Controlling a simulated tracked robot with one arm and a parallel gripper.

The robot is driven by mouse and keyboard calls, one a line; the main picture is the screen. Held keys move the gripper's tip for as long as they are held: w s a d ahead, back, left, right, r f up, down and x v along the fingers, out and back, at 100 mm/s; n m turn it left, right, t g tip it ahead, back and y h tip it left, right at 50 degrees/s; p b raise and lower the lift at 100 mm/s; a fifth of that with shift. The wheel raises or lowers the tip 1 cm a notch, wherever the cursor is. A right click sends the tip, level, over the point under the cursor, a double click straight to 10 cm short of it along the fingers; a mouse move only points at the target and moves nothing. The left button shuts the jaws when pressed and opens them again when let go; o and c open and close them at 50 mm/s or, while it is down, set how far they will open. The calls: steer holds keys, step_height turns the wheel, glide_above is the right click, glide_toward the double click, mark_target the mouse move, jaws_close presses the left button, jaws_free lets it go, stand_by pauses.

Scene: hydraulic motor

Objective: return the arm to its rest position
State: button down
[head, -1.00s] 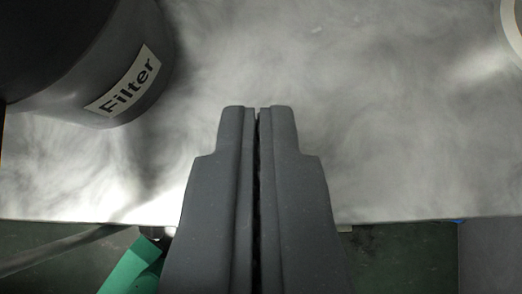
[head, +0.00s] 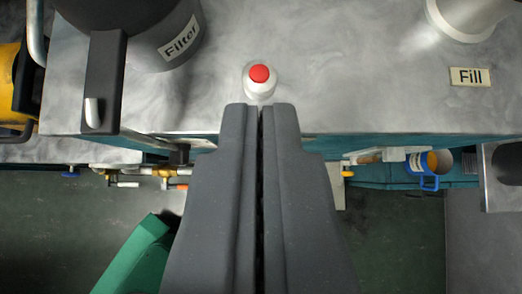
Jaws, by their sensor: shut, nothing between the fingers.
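My gripper (head: 260,108) reaches up from the bottom middle of the head view. Its two dark grey fingers are shut against each other with nothing between them. The fingertips show just below a white round fitting with a red button (head: 259,74) on a grey metal top (head: 340,90). I cannot tell whether the tips touch the fitting or how far they are above it.
A dark cylinder labelled "Filter" (head: 165,35) stands at upper left, a pale cylinder (head: 468,15) by the "Fill" label (head: 470,76) at upper right. Below the edge are brass valves (head: 160,172), a blue-handled cup (head: 432,165) and a green part (head: 138,258).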

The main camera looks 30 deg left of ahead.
steer(key=s+a+r+m+t+h, duration=0.1)
steer(key=s+r, duration=0.5)
steer(key=r, duration=0.7)
steer(key=s+a+r+m+t+h, duration=0.2)
steer(key=s+r, duration=0.4)
steer(key=r, duration=0.6)
steer(key=s+a+r+m+t+h, duration=0.1)
steer(key=s+r+m+t, duration=0.3)
steer(key=r, duration=0.9)
steer(key=shift+s+a+r+t+h, duration=0.15)
steer(key=shift+s+r+t+h, duration=0.15)
steer(key=shift+s+t+h, duration=0.55)
steer(key=shift+s+g+y, duration=0.25)
